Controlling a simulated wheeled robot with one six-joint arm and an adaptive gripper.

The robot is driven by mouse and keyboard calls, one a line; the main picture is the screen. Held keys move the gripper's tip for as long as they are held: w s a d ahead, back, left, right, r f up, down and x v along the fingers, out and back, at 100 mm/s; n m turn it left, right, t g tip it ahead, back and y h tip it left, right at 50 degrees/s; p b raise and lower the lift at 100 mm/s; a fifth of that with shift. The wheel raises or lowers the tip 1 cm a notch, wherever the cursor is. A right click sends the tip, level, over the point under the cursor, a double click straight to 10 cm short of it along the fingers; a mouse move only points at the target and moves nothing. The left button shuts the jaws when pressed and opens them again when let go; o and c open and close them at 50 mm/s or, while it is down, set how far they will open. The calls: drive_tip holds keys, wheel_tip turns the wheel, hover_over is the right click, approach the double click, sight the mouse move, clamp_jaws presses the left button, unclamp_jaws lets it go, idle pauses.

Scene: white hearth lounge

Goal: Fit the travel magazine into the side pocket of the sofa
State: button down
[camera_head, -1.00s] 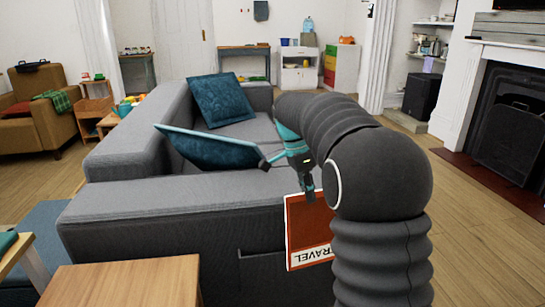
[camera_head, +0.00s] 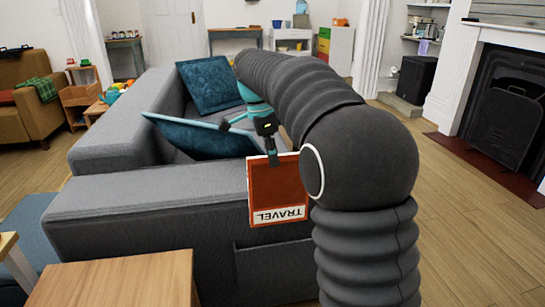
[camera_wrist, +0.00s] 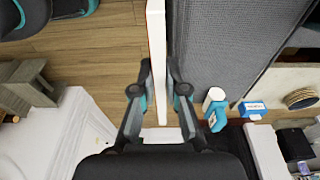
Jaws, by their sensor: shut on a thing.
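The travel magazine (camera_head: 275,192) has a red-orange cover with a white band reading TRAVEL upside down. It hangs upright in front of the grey sofa's (camera_head: 130,215) near arm. My gripper (camera_head: 271,153) is shut on its upper edge. In the wrist view, the magazine (camera_wrist: 156,40) is a thin pale edge-on strip between my fingers (camera_wrist: 160,85), with sofa fabric (camera_wrist: 222,50) to its right. The sofa's side pocket (camera_head: 270,271) is a grey panel below the magazine. The magazine's lower edge appears just above the pocket's top edge. Part of the pocket is hidden behind my arm.
A wooden table (camera_head: 118,280) stands at the front left, close to the sofa arm. Two teal cushions, one leaning (camera_head: 200,135) and one farther back (camera_head: 210,84), are on the sofa. Open wooden floor (camera_head: 465,220) lies to the right, before the fireplace (camera_head: 505,115).

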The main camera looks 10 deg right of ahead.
drive_tip(key=shift+f+b, duration=1.65)
drive_tip(key=shift+f, duration=1.2)
drive_tip(key=shift+f+b, duration=1.2)
drive_tip(key=shift+f, duration=1.55)
idle(0.3)
drive_tip(key=c, duration=1.1)
unclamp_jaws()
drive_tip(key=shift+c, duration=0.2)
drive_tip(key=r, duration=0.4)
drive_tip(key=a+r, duration=0.1)
drive_tip(key=r, duration=0.3)
drive_tip(key=a+r, duration=0.1)
drive_tip(key=r, duration=0.3)
drive_tip(key=shift+w+a, duration=0.1)
drive_tip(key=shift+a, duration=0.1)
drive_tip(key=shift+f, duration=0.1)
